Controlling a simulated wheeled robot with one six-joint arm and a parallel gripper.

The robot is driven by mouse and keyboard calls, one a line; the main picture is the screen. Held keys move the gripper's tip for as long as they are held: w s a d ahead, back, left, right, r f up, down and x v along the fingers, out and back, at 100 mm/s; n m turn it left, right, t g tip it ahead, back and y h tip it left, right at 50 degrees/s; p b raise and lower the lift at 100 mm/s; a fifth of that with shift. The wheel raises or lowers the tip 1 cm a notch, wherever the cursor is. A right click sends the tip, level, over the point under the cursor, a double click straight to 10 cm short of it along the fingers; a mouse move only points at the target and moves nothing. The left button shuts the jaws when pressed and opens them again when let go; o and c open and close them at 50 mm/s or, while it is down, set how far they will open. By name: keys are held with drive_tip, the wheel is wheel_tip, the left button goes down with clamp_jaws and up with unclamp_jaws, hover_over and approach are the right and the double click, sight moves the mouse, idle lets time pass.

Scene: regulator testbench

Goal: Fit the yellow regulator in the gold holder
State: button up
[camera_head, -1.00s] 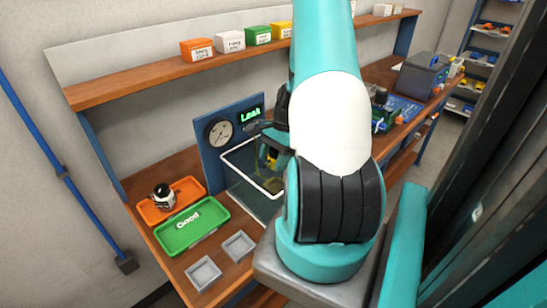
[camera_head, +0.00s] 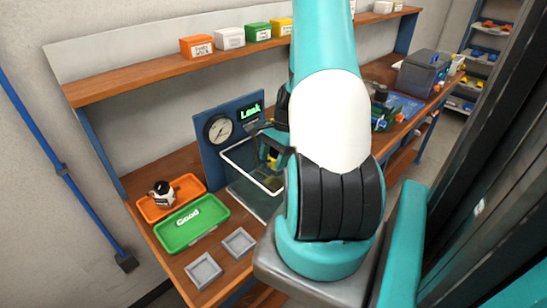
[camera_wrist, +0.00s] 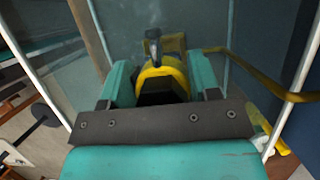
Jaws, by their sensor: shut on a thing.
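The yellow regulator (camera_wrist: 163,82), with a black end and a grey stem, is between the two teal fingers of my gripper (camera_wrist: 155,85) in the wrist view. My gripper is shut on it. A gold holder (camera_wrist: 178,44) shows just beyond the regulator, partly hidden behind it. I cannot tell whether the two touch. In the head view the regulator (camera_head: 271,157) is a small yellow patch at my gripper (camera_head: 268,150), inside the white-framed clear case at the blue panel. My arm hides much of that area.
The clear case (camera_head: 243,197) has a white frame around my gripper. A blue panel (camera_head: 208,165) carries a gauge (camera_head: 219,129) and a green display reading "Leak" (camera_head: 251,111). An orange tray (camera_head: 150,211) holds a black-and-white part (camera_head: 163,192). A green "Good" tray (camera_head: 204,226) is empty.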

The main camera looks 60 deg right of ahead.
sight(274, 173)
drive_tip(key=shift+f+b, duration=1.3)
drive_tip(key=shift+f, duration=1.8)
idle(3.3)
drive_tip(key=o, duration=1.6)
drive_tip(key=shift+r+p, duration=3.4)
drive_tip(key=shift+r, duration=0.6)
